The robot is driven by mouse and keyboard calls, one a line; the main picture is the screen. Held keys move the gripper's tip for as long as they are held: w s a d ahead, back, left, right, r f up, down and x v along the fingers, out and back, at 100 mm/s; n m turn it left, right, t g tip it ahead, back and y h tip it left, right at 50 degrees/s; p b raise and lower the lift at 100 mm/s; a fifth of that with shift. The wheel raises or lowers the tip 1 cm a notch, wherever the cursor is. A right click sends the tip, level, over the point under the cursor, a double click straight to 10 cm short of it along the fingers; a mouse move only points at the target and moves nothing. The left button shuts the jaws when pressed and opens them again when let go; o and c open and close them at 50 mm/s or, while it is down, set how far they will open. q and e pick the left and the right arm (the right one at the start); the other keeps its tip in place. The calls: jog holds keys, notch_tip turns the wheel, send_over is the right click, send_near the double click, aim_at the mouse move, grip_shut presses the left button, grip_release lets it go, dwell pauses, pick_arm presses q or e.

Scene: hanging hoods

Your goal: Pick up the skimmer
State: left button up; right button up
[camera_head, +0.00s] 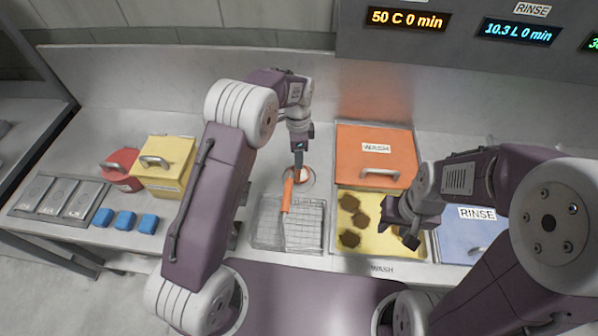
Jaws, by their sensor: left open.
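The skimmer (287,196) shows as a long orange handle running from just under my left gripper down over the wire basket. A round pale shape with an orange rim lies at the handle's upper end; I cannot tell whether it is part of the skimmer. My left gripper (299,160) points down at that upper end, with its jaws open. Whether the fingers touch or surround the handle is hidden.
A wire basket (309,224) sits in the counter. The wash basin (384,247) holds several brown pieces, with an orange WASH lid (375,160) behind. A blue RINSE lid (459,240) is right. Yellow (165,170) and red (118,165) containers and blue blocks (125,221) stand left.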

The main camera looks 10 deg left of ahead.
pick_arm(q)
jog(key=shift+f, duration=1.15)
grip_shut()
dwell(0.5)
